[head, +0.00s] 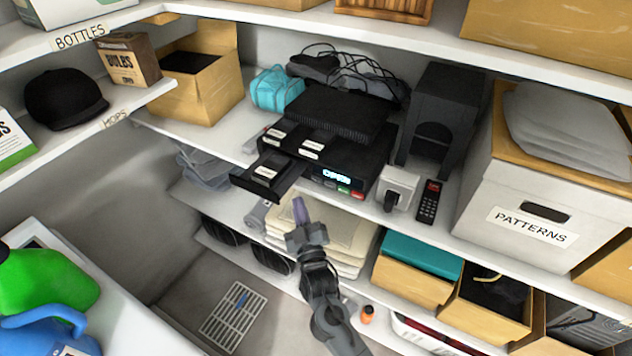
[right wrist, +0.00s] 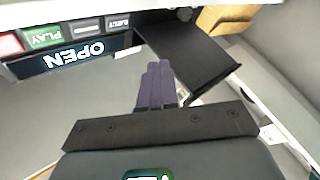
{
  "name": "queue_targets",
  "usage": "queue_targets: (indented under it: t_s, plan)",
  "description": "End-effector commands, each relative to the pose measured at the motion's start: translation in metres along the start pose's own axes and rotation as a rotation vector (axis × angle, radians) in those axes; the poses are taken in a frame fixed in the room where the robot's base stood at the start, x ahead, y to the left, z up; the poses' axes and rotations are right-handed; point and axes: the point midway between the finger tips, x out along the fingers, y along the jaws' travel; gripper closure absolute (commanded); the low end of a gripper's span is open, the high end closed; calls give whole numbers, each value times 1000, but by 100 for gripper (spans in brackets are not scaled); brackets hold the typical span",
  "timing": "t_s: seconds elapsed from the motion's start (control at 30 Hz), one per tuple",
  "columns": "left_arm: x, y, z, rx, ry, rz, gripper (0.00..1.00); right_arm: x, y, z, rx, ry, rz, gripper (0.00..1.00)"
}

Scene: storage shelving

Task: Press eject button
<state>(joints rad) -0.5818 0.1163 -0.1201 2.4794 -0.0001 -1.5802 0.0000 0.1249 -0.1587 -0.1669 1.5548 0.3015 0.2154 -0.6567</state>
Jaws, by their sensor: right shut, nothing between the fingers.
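The black video player (head: 362,154) sits on the middle shelf, with its black tray (head: 262,178) slid out at the left of its front. Its lit display (head: 336,176) reads OPEN in the right wrist view (right wrist: 73,57). In that view, which shows the player upside down, the grey EJECT button (right wrist: 117,23) is beside another grey button, then the green PLAY button (right wrist: 42,37) and a red one. My right gripper (head: 299,203) is shut and empty, its purple fingers in front of and below the player, apart from the button. My left gripper is not in view.
A white plug adapter (head: 400,186) and a remote (head: 429,201) lie right of the player, near a dark speaker (head: 441,115). A white PATTERNS box (head: 530,215) stands further right. Folded cloths (head: 345,235) lie on the shelf below. The open tray (right wrist: 190,55) juts out close to my right fingers.

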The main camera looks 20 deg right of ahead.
Motion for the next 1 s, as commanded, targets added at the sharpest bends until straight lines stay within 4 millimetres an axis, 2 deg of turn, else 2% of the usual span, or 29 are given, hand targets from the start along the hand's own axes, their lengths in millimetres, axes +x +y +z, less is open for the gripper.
queue_targets:
  t_s: [0.2, 0.5, 1.0]
  plan:
    - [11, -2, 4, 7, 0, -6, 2, 19, 13, 15, -2, 1, 1, 100]
    - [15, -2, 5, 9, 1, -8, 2, 36, 26, 27, -1, 1, 0, 100]
    - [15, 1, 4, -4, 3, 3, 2, 41, 30, 29, 0, 0, 0, 100]
